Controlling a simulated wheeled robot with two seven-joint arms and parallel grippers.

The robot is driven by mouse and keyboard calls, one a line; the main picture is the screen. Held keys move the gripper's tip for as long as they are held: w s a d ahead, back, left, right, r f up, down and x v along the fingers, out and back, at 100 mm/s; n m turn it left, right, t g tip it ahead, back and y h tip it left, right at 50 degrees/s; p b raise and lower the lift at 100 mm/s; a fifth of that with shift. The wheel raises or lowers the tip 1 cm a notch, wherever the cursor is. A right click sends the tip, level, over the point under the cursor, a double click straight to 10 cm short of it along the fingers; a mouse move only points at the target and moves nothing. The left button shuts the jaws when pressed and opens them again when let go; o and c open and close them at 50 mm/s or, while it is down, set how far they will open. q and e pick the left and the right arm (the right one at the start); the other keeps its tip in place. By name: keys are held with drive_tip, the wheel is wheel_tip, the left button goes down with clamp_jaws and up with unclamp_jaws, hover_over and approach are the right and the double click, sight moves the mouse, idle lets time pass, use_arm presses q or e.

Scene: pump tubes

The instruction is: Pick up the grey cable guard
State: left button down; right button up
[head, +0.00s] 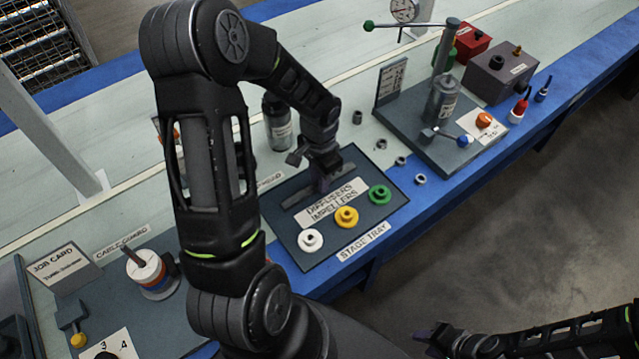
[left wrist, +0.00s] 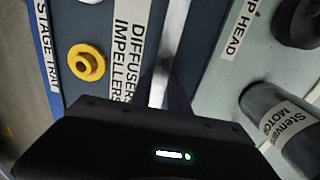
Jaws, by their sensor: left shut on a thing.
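The grey cable guard (head: 298,199) shows as a long narrow strip along the far side of the dark stage tray (head: 285,232). In the left wrist view it is a pale grey strip (left wrist: 177,32) beside the white "Diffusers Impellers" label. My left gripper (head: 326,184) points down and is shut on the strip near its middle; the fingers hide that part. Whether the strip is clear of the tray, I cannot tell. My right gripper (head: 428,338) is low at the bottom right, away from the bench; its jaws are too dark to read.
White (head: 310,240), yellow (head: 346,217) and green (head: 380,194) impellers sit along the tray's near side. A dark motor cylinder (head: 278,122) stands behind the tray. A pump stand (head: 440,100) is to the right, with small rings between. My left arm hides the bench left of the tray.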

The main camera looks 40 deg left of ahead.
use_arm(q)
drive_tip(key=shift+r, duration=0.1)
wheel_tip(320, 180, up, 10)
drive_tip(key=shift+p, duration=0.4)
idle(0.5)
drive_tip(key=w+d+r+n, duration=0.1)
drive_tip(key=w+d+r, duration=0.1)
drive_tip(key=w+d, duration=0.3)
drive_tip(key=w+d+r+n, duration=0.2)
drive_tip(key=w+d, duration=0.4)
drive_tip(key=d, duration=0.4)
drive_tip(key=shift+w+r, duration=0.2)
drive_tip(key=shift+r, duration=0.15)
